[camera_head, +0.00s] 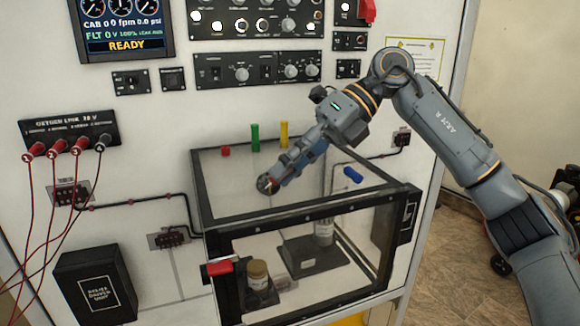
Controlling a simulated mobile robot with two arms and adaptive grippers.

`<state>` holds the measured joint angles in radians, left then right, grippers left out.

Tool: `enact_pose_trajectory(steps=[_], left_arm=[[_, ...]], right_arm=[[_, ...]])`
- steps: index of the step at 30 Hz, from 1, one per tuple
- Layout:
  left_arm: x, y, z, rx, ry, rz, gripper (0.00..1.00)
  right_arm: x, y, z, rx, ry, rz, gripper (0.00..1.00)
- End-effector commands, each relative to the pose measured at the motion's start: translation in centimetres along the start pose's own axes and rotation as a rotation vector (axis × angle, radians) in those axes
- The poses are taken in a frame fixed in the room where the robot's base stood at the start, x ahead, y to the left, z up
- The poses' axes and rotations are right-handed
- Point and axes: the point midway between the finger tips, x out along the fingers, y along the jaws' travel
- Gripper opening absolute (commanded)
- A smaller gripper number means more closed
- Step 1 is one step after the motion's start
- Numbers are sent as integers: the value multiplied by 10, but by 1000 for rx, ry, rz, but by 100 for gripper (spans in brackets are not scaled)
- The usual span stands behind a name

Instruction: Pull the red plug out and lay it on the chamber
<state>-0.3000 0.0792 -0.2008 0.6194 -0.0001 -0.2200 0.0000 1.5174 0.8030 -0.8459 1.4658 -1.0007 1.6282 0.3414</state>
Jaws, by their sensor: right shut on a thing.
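My right gripper (268,184) is low over the clear top of the chamber (320,215), towards its left half. It is shut on a small red thing (273,183), mostly hidden by the fingers; I cannot tell its full shape. A short red piece (224,151) shows at the back edge of the chamber top. To its right stand an upright green piece (255,138) and a yellow piece (284,134). A blue piece (353,174) lies tilted at the right. I cannot tell whether the gripper touches the chamber top. My left gripper is not in view.
Red cable plugs (58,147) and a black one sit in the oxygen link box (70,130) at the left, cables hanging down. A red latch (219,267) is on the chamber front. A jar (258,274) stands inside. A black box (95,286) is at lower left.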

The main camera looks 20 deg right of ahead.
Motion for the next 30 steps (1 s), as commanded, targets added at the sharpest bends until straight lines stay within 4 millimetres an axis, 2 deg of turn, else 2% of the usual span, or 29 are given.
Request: enact_pose_trajectory(steps=[1, 4, 5, 8, 20, 23, 30], left_arm=[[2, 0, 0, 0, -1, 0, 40], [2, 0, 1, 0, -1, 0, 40], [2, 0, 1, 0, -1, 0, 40], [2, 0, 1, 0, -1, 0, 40], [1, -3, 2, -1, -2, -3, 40], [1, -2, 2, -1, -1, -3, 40], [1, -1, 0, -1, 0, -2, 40]], right_arm=[[11, -10, -8, 14, 39, -12, 0], [11, -10, -8, 13, 39, -13, 0], [11, -10, -8, 13, 39, -13, 20], [12, -10, -8, 13, 40, -12, 40], [4, -7, -6, 11, 28, -9, 40], [-8, -7, -4, 12, 26, -9, 40], [-58, -6, -3, 12, 25, -8, 40]])
